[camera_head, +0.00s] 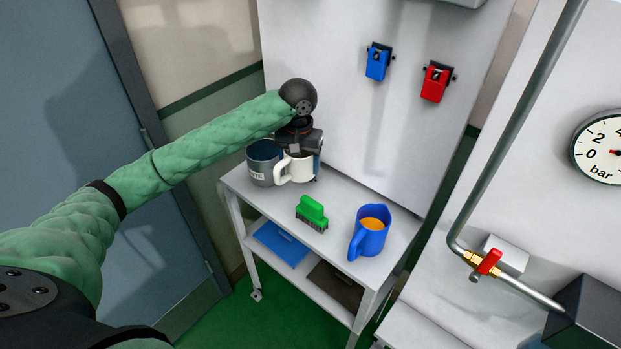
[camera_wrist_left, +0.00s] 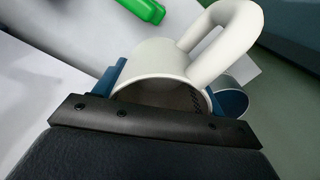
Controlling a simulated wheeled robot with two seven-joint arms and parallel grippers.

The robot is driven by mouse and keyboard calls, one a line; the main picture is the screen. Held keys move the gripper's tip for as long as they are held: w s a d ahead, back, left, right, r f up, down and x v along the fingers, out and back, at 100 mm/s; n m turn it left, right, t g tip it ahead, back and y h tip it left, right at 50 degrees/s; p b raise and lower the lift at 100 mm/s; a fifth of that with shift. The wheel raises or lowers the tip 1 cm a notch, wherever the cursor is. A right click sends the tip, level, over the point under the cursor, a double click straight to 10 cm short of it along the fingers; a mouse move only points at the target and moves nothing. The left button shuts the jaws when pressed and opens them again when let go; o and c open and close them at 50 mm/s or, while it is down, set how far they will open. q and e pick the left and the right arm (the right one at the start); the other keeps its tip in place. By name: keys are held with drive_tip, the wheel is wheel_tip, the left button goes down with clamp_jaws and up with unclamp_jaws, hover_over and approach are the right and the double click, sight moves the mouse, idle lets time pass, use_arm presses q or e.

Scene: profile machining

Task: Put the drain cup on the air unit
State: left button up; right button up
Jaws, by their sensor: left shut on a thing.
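My left gripper (camera_head: 303,146) is at the back left of the small white table. It is shut on a white mug (camera_head: 296,170) with its handle facing left in the head view. In the left wrist view the mug (camera_wrist_left: 160,72) sits between the blue finger pads, its open rim towards the camera and its handle at the upper right. Whether it touches the table cannot be told. No label marks a drain cup. No unit is labelled as an air unit; a pressure gauge (camera_head: 601,148) and a grey pipe with a red-handled valve (camera_head: 488,262) are at the right.
A grey lettered cup (camera_head: 262,160) stands close left of the mug. A green brush (camera_head: 312,213) and a blue jug of orange liquid (camera_head: 371,232) stand further forward. Blue (camera_head: 377,63) and red (camera_head: 435,83) clips hang on the panel.

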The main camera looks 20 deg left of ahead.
use_arm(q)
drive_tip(key=w, duration=0.2)
drive_tip(key=w+d+p, duration=0.1)
drive_tip(key=w, duration=0.1)
drive_tip(key=shift+d, duration=0.2)
wheel_tip(320, 180, down, 7)
drive_tip(key=shift+s+f+p, duration=0.1)
drive_tip(key=shift+p, duration=1.05)
drive_tip(key=shift+f, duration=0.15)
drive_tip(key=shift+f+p, duration=1.15)
drive_tip(key=shift+f, duration=0.9)
use_arm(e)
drive_tip(key=s+d+f, duration=0.4)
drive_tip(key=s+f, duration=0.3)
drive_tip(key=s, duration=0.2)
drive_tip(key=shift+s+f, duration=0.15)
drive_tip(key=shift+f, duration=0.1)
use_arm(q)
drive_tip(key=shift+f, duration=0.1)
use_arm(e)
drive_tip(key=shift+d, duration=0.1)
use_arm(q)
drive_tip(key=o, duration=1)
use_arm(e)
drive_tip(key=shift+s, duration=0.2)
use_arm(q)
drive_tip(key=shift+w, duration=0.2)
use_arm(e)
drive_tip(key=shift+f, duration=0.1)
